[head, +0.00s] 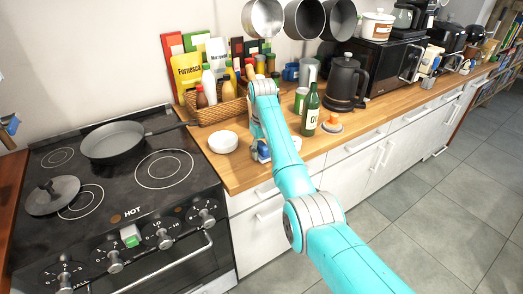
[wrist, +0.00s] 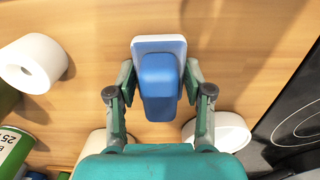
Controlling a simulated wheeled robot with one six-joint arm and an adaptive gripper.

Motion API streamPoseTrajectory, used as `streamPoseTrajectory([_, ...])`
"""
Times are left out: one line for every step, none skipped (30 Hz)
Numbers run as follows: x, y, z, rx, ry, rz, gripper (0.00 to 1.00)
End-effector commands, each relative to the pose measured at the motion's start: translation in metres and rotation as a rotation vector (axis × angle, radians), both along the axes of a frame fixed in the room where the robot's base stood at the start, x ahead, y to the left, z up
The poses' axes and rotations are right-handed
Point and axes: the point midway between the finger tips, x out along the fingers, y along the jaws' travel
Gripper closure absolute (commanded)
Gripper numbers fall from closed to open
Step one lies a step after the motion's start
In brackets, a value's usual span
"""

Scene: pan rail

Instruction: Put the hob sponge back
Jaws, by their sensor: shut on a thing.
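My gripper (wrist: 159,85) is shut on a blue block with a white base, which I take to be the hob sponge (wrist: 162,80). The fingers press its two sides, and its white part faces the wooden worktop. Whether it touches the worktop is hard to tell. In the head view my arm hides most of my gripper, and a bit of the blue and white sponge (head: 263,151) shows beside the arm above the worktop. The black hob (head: 110,165) is to the left; its edge also shows at the right of the wrist view (wrist: 300,120).
A basket of bottles (head: 215,110) is behind, a green bottle (head: 311,112) to the right. The hob carries a frying pan (head: 113,142) and a lid (head: 52,195). A small blue item (head: 11,124) is at the far left edge.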

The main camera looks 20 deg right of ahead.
Motion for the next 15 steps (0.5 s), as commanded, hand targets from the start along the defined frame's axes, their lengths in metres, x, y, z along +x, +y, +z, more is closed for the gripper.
streamPoseTrajectory([0.0005, -0.0002, 0.0009, 0.000, -0.002, 0.000, 0.77])
streamPoseTrajectory([0.0005, -0.0002, 0.0011, 0.000, -0.002, 0.000, 0.77])
streamPoseTrajectory([0.0005, -0.0002, 0.0011, 0.000, -0.002, 0.000, 0.77])
streamPoseTrajectory([0.0004, -0.0001, 0.0011, 0.000, -0.002, 0.000, 0.77])
streamPoseTrajectory([0.0004, -0.0001, 0.0011, 0.000, -0.001, 0.000, 0.77])
streamPoseTrajectory([0.0003, 0.0000, 0.0008, 0.000, -0.001, 0.000, 0.77])
streamPoseTrajectory([0.0003, 0.0000, 0.0003, 0.000, -0.001, 0.000, 0.77])
streamPoseTrajectory([0.0003, 0.0000, -0.0005, 0.000, -0.001, 0.000, 0.77])
streamPoseTrajectory([0.0002, 0.0001, -0.0016, 0.000, -0.001, 0.000, 0.77])
streamPoseTrajectory([0.0002, 0.0000, -0.0019, 0.000, -0.001, 0.000, 0.46])
streamPoseTrajectory([0.0003, 0.0001, -0.0016, 0.000, -0.001, 0.000, 0.39])
streamPoseTrajectory([0.0003, 0.0001, -0.0016, 0.000, -0.001, 0.000, 0.29])
streamPoseTrajectory([0.0003, 0.0001, -0.0016, 0.000, -0.001, 0.000, 0.24])
streamPoseTrajectory([0.0003, 0.0001, -0.0015, 0.000, -0.001, 0.000, 0.24])
streamPoseTrajectory([0.0003, 0.0001, -0.0015, 0.000, -0.001, 0.000, 0.24])
